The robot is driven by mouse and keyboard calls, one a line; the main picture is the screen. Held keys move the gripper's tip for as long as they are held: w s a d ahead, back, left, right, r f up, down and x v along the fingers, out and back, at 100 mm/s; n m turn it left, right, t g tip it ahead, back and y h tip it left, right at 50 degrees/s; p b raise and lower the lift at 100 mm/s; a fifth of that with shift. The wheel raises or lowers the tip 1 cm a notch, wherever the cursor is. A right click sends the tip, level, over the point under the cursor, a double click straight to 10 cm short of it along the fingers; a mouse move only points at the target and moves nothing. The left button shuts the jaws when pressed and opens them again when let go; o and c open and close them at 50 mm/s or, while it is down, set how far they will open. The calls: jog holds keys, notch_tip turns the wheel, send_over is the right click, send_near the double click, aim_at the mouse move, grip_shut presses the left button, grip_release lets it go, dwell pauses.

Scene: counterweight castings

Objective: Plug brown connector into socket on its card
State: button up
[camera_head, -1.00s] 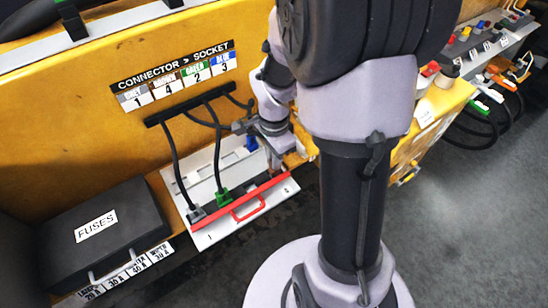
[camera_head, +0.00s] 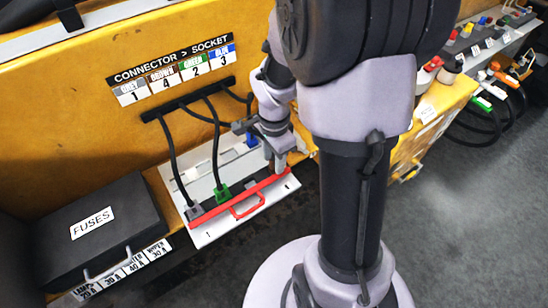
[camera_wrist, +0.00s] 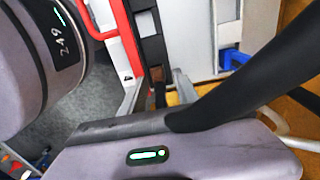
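The card (camera_head: 172,69) pairs grey with 1, brown with 4, green with 2 and blue with 3. My gripper (camera_head: 278,166) is low over the right end of the socket row behind the red bar (camera_head: 262,187). In the wrist view its fingers (camera_wrist: 157,92) close around a small brown piece, the brown connector (camera_wrist: 158,97), over the dark socket strip (camera_wrist: 152,48). A thick black cable (camera_wrist: 250,80) runs to it. The fingers hide most of the connector; I cannot tell whether it is seated. The grey connector (camera_head: 194,212) and green connector (camera_head: 221,193) stand in the row.
A blue connector (camera_head: 251,140) lies at the back of the white panel (camera_head: 205,172). Hanging cables (camera_head: 172,160) cross the space left of my gripper. A red handle (camera_head: 247,208) sticks out in front. A black fuse case (camera_head: 105,225) stands at the left.

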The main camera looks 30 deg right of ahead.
notch_tip(320, 180, up, 18)
jog(key=p, duration=0.7)
jog(key=shift+f, duration=0.25)
